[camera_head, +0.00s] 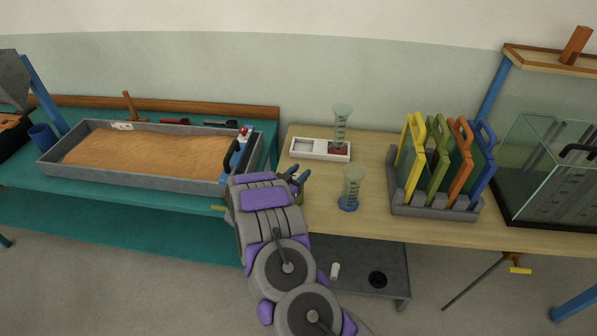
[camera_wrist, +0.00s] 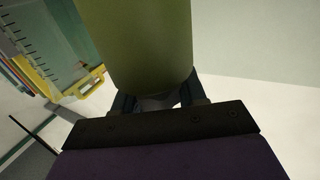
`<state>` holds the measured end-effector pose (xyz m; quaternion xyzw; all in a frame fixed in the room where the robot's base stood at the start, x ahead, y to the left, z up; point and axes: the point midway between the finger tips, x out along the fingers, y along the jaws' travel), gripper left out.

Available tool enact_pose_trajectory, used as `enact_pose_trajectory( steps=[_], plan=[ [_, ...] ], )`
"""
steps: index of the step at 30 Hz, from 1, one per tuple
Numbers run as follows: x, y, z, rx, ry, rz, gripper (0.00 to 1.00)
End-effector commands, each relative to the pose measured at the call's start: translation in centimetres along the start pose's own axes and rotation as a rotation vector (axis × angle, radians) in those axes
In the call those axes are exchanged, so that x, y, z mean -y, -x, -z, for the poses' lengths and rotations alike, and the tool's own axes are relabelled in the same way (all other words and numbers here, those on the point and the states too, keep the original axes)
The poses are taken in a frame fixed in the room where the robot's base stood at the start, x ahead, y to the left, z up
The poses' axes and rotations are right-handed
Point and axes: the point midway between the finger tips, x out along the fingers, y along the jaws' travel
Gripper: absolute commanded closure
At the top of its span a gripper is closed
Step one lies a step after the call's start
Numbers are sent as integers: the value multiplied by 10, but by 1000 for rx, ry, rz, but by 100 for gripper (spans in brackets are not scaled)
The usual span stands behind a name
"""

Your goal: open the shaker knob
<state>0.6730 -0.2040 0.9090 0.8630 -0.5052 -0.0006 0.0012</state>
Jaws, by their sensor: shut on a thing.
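My gripper (camera_head: 293,177) is at the left end of the wooden table, just right of the sand tray, partly hidden by my own arm. In the wrist view my gripper (camera_wrist: 157,102) is shut on an olive-green cylinder (camera_wrist: 140,45), which fills the top middle. A small olive part of it (camera_head: 299,197) shows beside the fingers in the head view. A blue unit (camera_head: 237,160) with a black curved handle and a small red-and-white part (camera_head: 244,134) sits at the tray's right end. I cannot tell which of these parts is the shaker knob.
The sand tray (camera_head: 80,172) stands on a teal bench. Beakers (camera_head: 352,186) (camera_head: 341,120), a white tray (camera_head: 301,152) and a grey rack (camera_head: 430,209) of coloured gates stand on the wooden table (camera_head: 379,215). A glass tank (camera_head: 545,170) is far right.

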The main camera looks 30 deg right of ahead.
Motion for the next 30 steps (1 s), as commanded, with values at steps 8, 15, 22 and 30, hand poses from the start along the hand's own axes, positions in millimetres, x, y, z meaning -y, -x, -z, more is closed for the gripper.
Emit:
enact_pose_trajectory(
  steps=[8,15,22,30],
  plan=[
    [0,0,-1,1,0,-1,57],
    [0,0,0,0,-1,-1,37],
    [0,1,0,0,-1,-1,37],
    [2,35,1,2,-1,4,37]
  ],
)
